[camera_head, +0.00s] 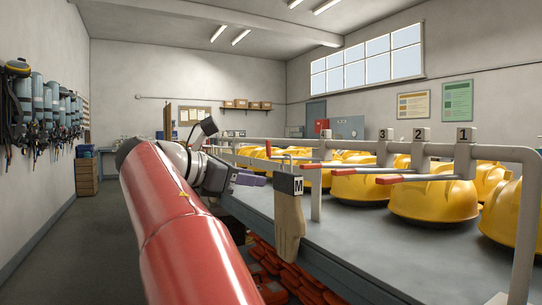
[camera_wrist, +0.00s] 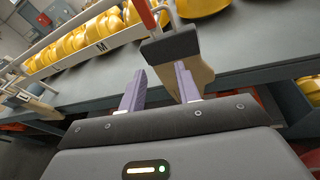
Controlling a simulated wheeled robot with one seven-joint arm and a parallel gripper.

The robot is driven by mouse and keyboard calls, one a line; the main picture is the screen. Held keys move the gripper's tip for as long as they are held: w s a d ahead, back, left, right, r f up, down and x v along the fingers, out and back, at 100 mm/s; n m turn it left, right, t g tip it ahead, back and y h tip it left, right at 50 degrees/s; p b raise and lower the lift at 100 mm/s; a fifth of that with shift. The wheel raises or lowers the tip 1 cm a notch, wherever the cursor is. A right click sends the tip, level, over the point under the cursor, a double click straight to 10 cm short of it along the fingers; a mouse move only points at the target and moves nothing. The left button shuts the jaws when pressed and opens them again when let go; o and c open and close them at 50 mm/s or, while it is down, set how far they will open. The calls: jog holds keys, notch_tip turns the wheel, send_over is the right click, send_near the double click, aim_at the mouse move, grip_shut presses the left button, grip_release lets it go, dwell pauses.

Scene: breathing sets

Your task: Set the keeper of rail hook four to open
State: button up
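My gripper (camera_head: 250,179) reaches over the near edge of the bench beside the rail. In the wrist view its two purple fingers (camera_wrist: 158,88) are apart, with nothing clearly held between them. A red-ended lever (camera_wrist: 147,14) with a bent metal rod shows just beyond the fingers, above a dark-topped tan piece (camera_wrist: 198,72). In the head view a raised red lever (camera_head: 268,147) stands near the gripper. Nearer red-tipped levers (camera_head: 388,180) lie roughly level by posts marked 3 (camera_head: 382,134), 2 (camera_head: 420,134) and 1 (camera_head: 464,135). No number four plate is readable.
A tan piece with a dark top marked M (camera_head: 290,215) hangs at the bench front, right of my gripper. The pale rail (camera_head: 500,151) runs above the grey bench (camera_head: 375,235), which holds several yellow helmet-like shells (camera_head: 433,202). Open floor (camera_head: 75,215) lies left.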

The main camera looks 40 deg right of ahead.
aim_at(267, 144)
jog(key=r+g, duration=0.1)
jog(key=r, duration=0.1)
jog(key=r+g+h, duration=0.1)
jog(key=r, duration=0.1)
jog(key=r+g+h, duration=0.1)
jog(key=r, duration=0.1)
jog(key=shift+s+a+r, duration=0.1)
jog(key=shift+a+r, duration=0.15)
jog(key=shift+a, duration=0.1)
jog(key=x, duration=0.7)
jog(key=shift+c, duration=0.2)
grip_shut()
